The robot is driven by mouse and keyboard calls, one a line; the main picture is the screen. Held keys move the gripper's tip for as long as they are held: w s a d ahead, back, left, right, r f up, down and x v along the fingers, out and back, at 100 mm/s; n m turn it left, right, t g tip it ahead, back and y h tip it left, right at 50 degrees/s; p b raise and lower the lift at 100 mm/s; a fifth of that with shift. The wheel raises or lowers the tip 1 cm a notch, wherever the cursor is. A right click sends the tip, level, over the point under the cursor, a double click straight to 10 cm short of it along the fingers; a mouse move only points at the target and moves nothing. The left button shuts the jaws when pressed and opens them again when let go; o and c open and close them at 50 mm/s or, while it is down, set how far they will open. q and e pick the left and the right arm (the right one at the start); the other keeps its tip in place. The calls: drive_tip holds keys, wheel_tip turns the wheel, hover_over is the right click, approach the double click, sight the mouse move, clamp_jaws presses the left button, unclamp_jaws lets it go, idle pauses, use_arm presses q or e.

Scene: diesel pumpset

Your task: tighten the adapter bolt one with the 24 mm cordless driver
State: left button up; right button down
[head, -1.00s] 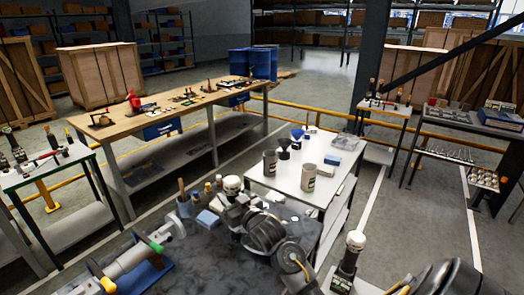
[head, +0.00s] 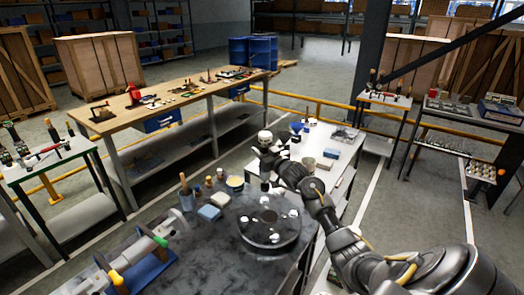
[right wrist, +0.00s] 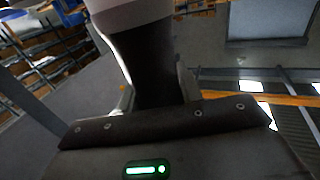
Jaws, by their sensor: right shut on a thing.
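My right gripper (head: 271,153) is shut on a white-topped dark tool, which I take to be the cordless driver (head: 264,136). It holds the tool upright above the far side of the work table, near the small white table. In the right wrist view the driver's dark body (right wrist: 152,65) stands between the fingers under a pale top. Its size mark cannot be read, and its lower end is not clear. A round dark adapter plate (head: 250,232) lies on the work table with several pale bolts or pads on it; I cannot tell which is bolt one. My left gripper is out of view.
The white table (head: 335,177) behind carries a cup and a blue funnel. A long wooden bench (head: 180,112) stands at the back left.

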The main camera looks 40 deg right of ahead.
drive_tip(key=shift+r, duration=0.2)
drive_tip(key=shift+p, duration=0.35)
drive_tip(key=shift+f+b, duration=1.4)
drive_tip(key=shift+f, duration=0.9)
drive_tip(key=shift+p, duration=0.45)
drive_tip(key=shift+f, duration=0.2)
drive_tip(key=shift+f+b, duration=0.35)
drive_tip(key=shift+r, duration=0.15)
